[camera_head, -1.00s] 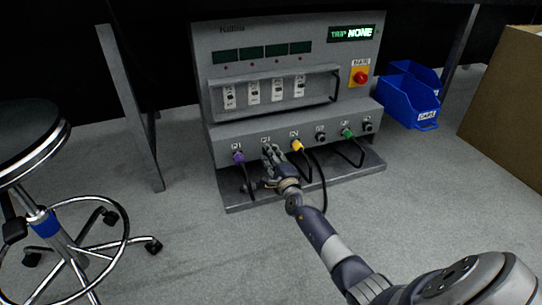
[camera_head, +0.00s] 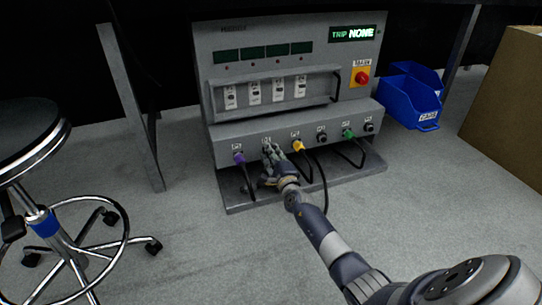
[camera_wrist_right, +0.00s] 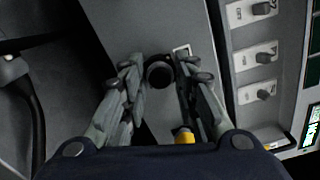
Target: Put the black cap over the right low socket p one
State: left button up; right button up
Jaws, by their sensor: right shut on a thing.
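A grey panel box (camera_head: 290,120) stands on the floor with a row of low sockets along its sloped front. My right gripper (camera_head: 269,149) is at the second low socket from the left, which its fingers hide. In the right wrist view my right gripper (camera_wrist_right: 159,66) is shut on a round black cap (camera_wrist_right: 160,76) between its fingertips, close to the panel face. Whether the cap touches or covers the socket cannot be told. My left gripper is not in view.
A purple plug (camera_head: 239,158) sits left of my gripper and a yellow plug (camera_head: 298,146) right of it, each with a hanging cable. A green plug (camera_head: 348,134) is further right. A blue bin (camera_head: 408,98), a stool (camera_head: 30,150) and a cardboard box (camera_head: 505,95) stand around; floor in front is clear.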

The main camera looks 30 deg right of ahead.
jog(key=shift+o, duration=0.6)
jog(key=shift+w, duration=0.1)
jog(key=shift+c, duration=1.1)
jog(key=o, duration=0.9)
